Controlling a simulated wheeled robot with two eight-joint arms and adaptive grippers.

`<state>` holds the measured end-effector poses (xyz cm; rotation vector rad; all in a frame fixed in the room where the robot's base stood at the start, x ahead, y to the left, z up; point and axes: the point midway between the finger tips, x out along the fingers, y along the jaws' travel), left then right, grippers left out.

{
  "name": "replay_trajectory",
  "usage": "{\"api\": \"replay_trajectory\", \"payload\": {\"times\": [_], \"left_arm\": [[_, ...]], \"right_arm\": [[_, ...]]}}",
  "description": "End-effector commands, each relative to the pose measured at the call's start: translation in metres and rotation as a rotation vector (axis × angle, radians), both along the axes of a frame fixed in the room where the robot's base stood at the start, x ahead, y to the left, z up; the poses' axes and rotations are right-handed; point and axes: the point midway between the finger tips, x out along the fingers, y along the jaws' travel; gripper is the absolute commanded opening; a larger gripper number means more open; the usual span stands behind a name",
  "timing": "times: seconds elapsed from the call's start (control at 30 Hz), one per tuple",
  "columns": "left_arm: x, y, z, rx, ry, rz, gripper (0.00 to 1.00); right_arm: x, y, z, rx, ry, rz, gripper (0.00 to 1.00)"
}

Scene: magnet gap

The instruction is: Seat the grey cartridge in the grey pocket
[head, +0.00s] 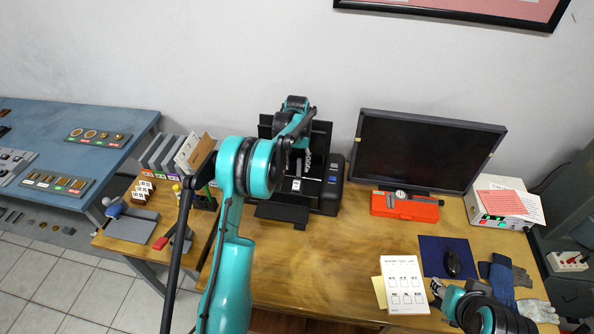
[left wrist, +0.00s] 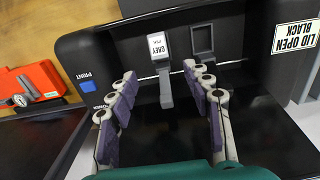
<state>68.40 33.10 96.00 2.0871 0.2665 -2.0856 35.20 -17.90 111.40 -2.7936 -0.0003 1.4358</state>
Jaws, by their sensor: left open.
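In the left wrist view a grey piece (left wrist: 165,88) with a white "GREY" label (left wrist: 159,46) stands at the back wall inside the open black machine. I take it for the grey cartridge. Beside it, to the right, is a dark rectangular pocket (left wrist: 203,41) that looks empty; I cannot read a colour name on it. My left gripper (left wrist: 163,88) is open, its fingers on either side of the grey piece and apart from it. In the head view my left arm reaches over the black machine (head: 332,185). My right gripper (head: 438,289) is at the lower right, its jaws unclear.
The machine has a blue print button (left wrist: 86,79) and a "LID OPEN BLACK" label (left wrist: 296,36). A monitor (head: 425,150), a red case (head: 405,206), a checklist sheet (head: 404,284) and a mouse mat (head: 435,252) are to its right. The table's middle front is clear.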

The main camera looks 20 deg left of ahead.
Motion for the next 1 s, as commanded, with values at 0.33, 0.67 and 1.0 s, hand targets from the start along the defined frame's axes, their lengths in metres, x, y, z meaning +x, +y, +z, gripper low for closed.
{"api": "replay_trajectory", "payload": {"times": [0.33, 0.67, 1.0], "left_arm": [[-0.002, 0.000, -0.048, 0.000, 0.000, 0.000, 0.50], [-0.005, -0.002, -0.090, 0.000, 0.000, 0.000, 0.50], [-0.005, -0.002, -0.100, 0.000, 0.000, 0.000, 0.45]], "right_arm": [[0.000, 0.000, 0.011, 0.000, 0.000, 0.000, 0.40], [0.000, 0.000, 0.001, 0.000, 0.000, 0.000, 0.40], [0.000, 0.000, 0.001, 0.000, 0.000, 0.000, 0.40]]}}
